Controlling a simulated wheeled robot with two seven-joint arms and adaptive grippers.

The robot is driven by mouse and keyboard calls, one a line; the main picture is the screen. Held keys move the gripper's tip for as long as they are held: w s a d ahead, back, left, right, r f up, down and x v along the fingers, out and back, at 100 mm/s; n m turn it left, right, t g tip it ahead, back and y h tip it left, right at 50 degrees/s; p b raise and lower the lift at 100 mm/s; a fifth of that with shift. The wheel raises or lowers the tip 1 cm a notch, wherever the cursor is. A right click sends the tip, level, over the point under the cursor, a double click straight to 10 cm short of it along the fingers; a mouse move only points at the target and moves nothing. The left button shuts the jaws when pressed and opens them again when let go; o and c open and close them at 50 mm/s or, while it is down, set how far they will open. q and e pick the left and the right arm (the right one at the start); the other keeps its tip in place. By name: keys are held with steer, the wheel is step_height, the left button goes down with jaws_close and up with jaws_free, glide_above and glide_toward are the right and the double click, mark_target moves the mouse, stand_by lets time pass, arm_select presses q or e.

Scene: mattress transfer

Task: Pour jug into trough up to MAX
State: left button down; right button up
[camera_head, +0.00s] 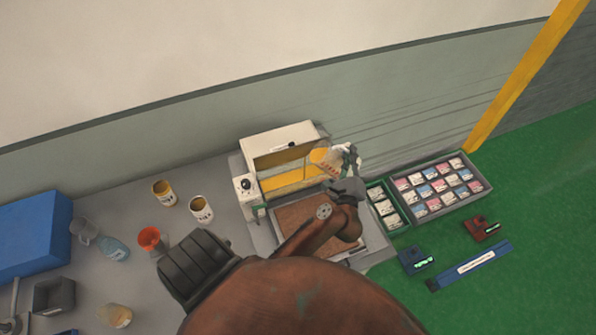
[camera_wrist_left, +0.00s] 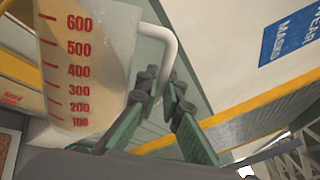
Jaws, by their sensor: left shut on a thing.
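A clear jug (camera_head: 331,163) with red marks from 100 to 600 and a white handle is at the front of the white machine, right of centre in the head view. It fills the upper left of the left wrist view (camera_wrist_left: 85,60). My left gripper (camera_head: 350,172) is shut on its handle; the fingers (camera_wrist_left: 162,100) close around it in the wrist view. The jug looks tilted in the head view. I cannot tell its fill level. The machine (camera_head: 277,137) has a yellow interior; no trough or MAX mark can be made out. My right gripper is not in view.
A brown-surfaced tray (camera_head: 290,212) lies before the machine. Trays of small packets (camera_head: 437,187) stand to the right. Two tins (camera_head: 201,209), an orange-topped container (camera_head: 151,238), a blue bottle (camera_head: 113,247) and a blue box (camera_head: 32,235) are on the left of the grey bench.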

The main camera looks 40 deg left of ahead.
mark_target(334, 151)
arm_select(q)
steer(key=shift+s+a+r+n, duration=0.15)
steer(key=shift+a+r+n, duration=0.05)
steer(key=shift+r+n, duration=0.25)
stand_by(0.6)
steer(key=shift+a+r+n+b, duration=0.1)
steer(key=shift+a+n+b, duration=0.05)
steer(key=shift+n+b, duration=0.25)
stand_by(0.4)
steer(key=shift+s+a+n, duration=0.2)
steer(key=shift+a+n, duration=0.05)
steer(key=shift+n, duration=0.1)
stand_by(0.8)
steer(key=shift+s+a+r+n+b, duration=0.15)
steer(key=shift+a+n+b, duration=0.05)
steer(key=shift+n+b, duration=0.25)
stand_by(0.7)
steer(key=shift+s+a+n, duration=0.15)
steer(key=shift+a+n, duration=0.15)
steer(key=shift+n, duration=0.05)
stand_by(0.9)
steer(key=shift+s+a+r+n+b, duration=0.1)
steer(key=shift+s+a+n+b, duration=0.2)
steer(key=shift+n+b, duration=0.25)
stand_by(0.7)
